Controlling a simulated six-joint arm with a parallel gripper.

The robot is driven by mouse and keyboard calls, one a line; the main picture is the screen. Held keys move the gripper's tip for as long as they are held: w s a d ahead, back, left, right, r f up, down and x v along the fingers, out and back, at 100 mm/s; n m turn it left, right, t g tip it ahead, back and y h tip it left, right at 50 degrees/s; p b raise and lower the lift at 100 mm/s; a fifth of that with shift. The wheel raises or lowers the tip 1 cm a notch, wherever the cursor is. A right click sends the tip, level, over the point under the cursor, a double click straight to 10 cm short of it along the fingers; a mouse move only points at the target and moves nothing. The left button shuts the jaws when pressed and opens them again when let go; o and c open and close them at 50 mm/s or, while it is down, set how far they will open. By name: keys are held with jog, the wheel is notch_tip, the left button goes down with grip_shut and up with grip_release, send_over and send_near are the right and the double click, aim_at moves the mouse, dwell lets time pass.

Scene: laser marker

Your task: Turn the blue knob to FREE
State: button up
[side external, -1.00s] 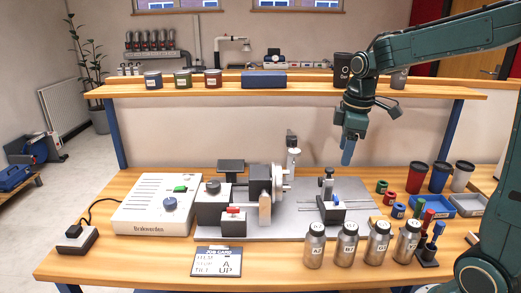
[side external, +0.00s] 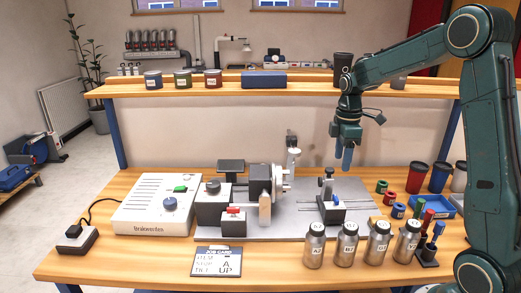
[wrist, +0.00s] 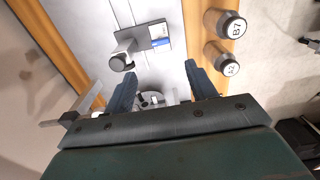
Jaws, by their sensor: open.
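My gripper (side external: 343,157) hangs in the air, blue fingers down, above the right part of the grey machine plate. In the wrist view my gripper (wrist: 161,88) has its fingers wide apart with nothing between them. A small blue knob (side external: 336,198) sits on the dark block of the slide, below my gripper and apart from it. A blue part also shows on that block in the wrist view (wrist: 161,43).
The marker machine with its round chuck (side external: 279,183) stands left of my gripper. Several labelled metal bottles, one marked B7 (wrist: 232,25), stand along the front right. Cups and a blue tray (side external: 437,204) are at the right. A raised shelf (side external: 290,93) runs behind.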

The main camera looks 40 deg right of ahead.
aim_at(336, 197)
notch_tip(336, 197, down, 13)
jog(key=shift+r, duration=0.1)
dwell(0.5)
jog(key=c, duration=1)
